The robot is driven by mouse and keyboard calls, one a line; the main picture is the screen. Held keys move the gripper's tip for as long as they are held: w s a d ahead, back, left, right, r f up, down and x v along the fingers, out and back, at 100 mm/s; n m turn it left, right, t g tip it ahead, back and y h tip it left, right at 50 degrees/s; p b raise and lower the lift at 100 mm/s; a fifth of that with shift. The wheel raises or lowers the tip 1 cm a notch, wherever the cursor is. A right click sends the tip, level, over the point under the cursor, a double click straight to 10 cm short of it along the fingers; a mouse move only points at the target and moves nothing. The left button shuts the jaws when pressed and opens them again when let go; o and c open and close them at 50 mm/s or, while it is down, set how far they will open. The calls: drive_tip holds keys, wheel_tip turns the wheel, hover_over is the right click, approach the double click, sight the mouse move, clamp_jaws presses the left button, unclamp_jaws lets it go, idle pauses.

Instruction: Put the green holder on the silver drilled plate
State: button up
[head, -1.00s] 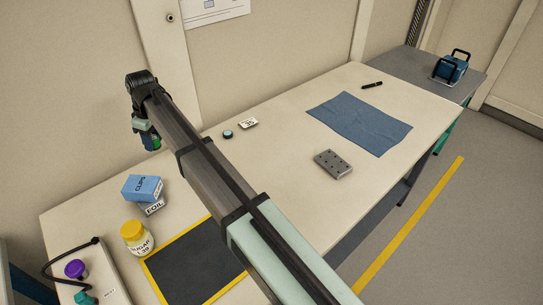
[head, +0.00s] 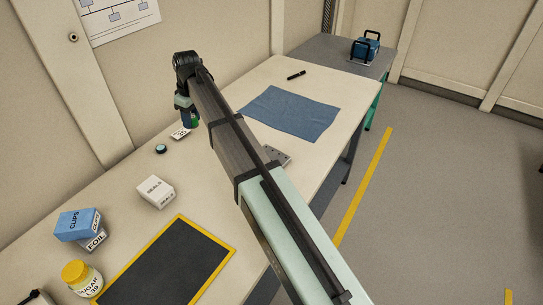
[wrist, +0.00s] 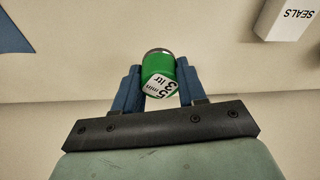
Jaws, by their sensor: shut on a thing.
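The green holder (wrist: 156,66) is a small round piece with a dark rim and a white printed label. In the wrist view it sits between the two blue fingers of my gripper (wrist: 158,78), which is shut on it. In the head view my gripper (head: 187,117) hangs near the wall side of the bench, and only a sliver of green (head: 195,123) shows. The silver drilled plate (head: 279,155) lies on the bench to the right of the gripper, partly hidden behind my arm. The gripper is apart from the plate.
A white card (head: 180,134) and a small dark round piece (head: 160,148) lie near the gripper. A blue cloth (head: 290,113) lies beyond the plate.

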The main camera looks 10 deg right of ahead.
drive_tip(key=d+m, duration=0.2)
drive_tip(key=d, duration=1.1)
drive_tip(key=m, duration=0.4)
hover_over(271, 155)
drive_tip(key=f, duration=0.1)
drive_tip(key=shift+t+h, duration=0.3)
drive_tip(key=shift+s+d+f, duration=0.1)
drive_tip(key=shift+s+f, duration=0.05)
drive_tip(key=shift+f, duration=2.25)
drive_tip(key=shift+s+d+f, duration=0.1)
drive_tip(key=shift+f, duration=2.25)
drive_tip(key=shift+f, duration=0.1)
drive_tip(key=o, duration=1.1)
